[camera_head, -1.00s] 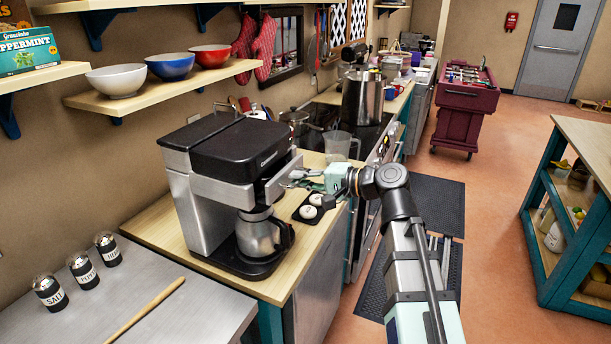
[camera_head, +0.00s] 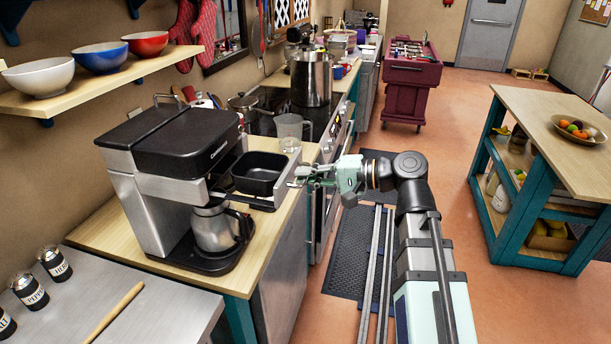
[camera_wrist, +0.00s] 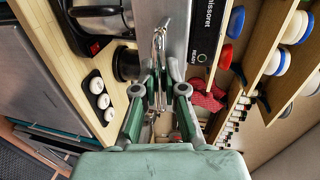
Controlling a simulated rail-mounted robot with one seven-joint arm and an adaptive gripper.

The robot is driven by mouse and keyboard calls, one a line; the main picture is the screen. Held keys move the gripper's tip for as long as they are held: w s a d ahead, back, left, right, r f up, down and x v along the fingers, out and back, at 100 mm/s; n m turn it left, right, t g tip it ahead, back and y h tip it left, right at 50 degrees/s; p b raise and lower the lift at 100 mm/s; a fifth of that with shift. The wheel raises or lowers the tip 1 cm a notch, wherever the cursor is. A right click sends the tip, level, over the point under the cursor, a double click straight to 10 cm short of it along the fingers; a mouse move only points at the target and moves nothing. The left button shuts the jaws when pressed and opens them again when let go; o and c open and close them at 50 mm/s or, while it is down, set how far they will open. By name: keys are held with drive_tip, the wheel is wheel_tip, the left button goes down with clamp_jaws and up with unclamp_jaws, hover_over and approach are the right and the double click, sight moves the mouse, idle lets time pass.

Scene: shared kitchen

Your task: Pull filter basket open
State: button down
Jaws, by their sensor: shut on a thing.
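The coffee maker (camera_head: 175,165) stands on the wooden counter, a steel and black machine. Its black square filter basket (camera_head: 258,174) is slid out of the body, with its open top showing. A steel carafe (camera_head: 216,229) stands on the base below. My gripper (camera_head: 299,178) is at the outer front of the basket, shut on its handle. In the wrist view my gripper (camera_wrist: 160,98) has its fingers around the thin metal handle (camera_wrist: 158,48), in front of a steel panel. The exact finger contact is small and partly hidden.
A clear pitcher (camera_head: 290,130) stands behind the basket, near the stove. A large steel pot (camera_head: 311,78) sits on the stove. A shelf with bowls (camera_head: 103,57) hangs above.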

drive_tip(key=c, duration=1.2)
unclamp_jaws()
drive_tip(key=v, duration=1.2)
